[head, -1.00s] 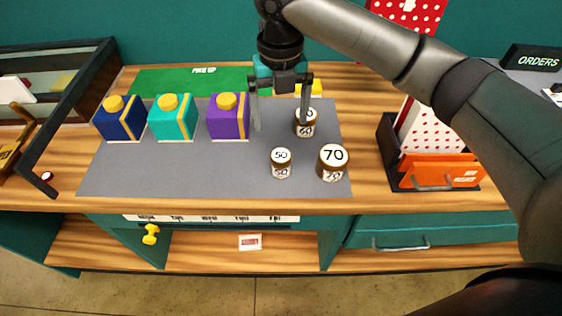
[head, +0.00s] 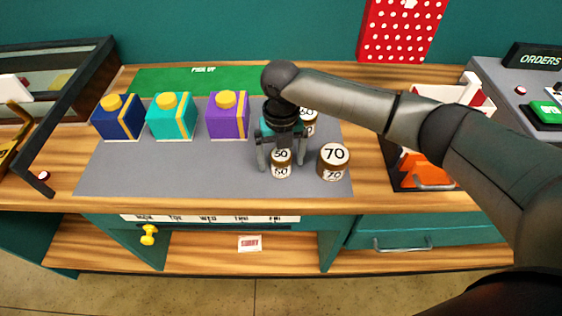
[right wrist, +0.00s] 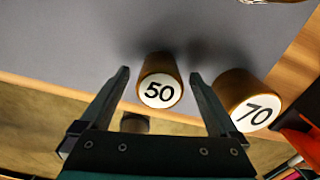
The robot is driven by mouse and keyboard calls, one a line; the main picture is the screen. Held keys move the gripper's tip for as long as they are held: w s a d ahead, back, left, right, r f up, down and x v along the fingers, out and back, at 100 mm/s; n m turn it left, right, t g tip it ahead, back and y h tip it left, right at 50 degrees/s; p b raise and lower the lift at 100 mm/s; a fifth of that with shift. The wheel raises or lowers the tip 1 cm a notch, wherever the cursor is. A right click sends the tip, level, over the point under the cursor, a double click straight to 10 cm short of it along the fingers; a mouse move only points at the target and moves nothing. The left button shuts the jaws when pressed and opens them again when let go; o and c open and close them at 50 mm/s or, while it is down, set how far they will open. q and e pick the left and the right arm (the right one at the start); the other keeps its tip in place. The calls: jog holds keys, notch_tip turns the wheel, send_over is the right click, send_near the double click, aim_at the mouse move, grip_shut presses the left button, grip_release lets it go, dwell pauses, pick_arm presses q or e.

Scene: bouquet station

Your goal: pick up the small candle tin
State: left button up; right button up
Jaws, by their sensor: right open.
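The small candle tin (head: 281,171), brown with a white "50" label, stands upright on the grey mat (head: 180,175). In the right wrist view the "50" tin (right wrist: 160,82) sits between the two finger tips, with a gap on each side. My right gripper (head: 281,165) is open around it, fingers left and right of the tin; the wrist view also shows the gripper (right wrist: 160,80). A larger "70" tin (head: 333,162) stands just to the right. A third tin (head: 309,121), labelled "60", is partly hidden behind my right gripper. My left gripper is not in view.
Blue (head: 119,118), teal (head: 172,117) and purple (head: 228,116) boxes with yellow knobs stand on the mat's left part. An orange-fronted holder (head: 425,168) stands to the right. The mat's front left is clear.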

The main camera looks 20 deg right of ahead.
jog(key=shift+f, duration=0.45)
jog(key=shift+c, duration=0.2)
grip_shut()
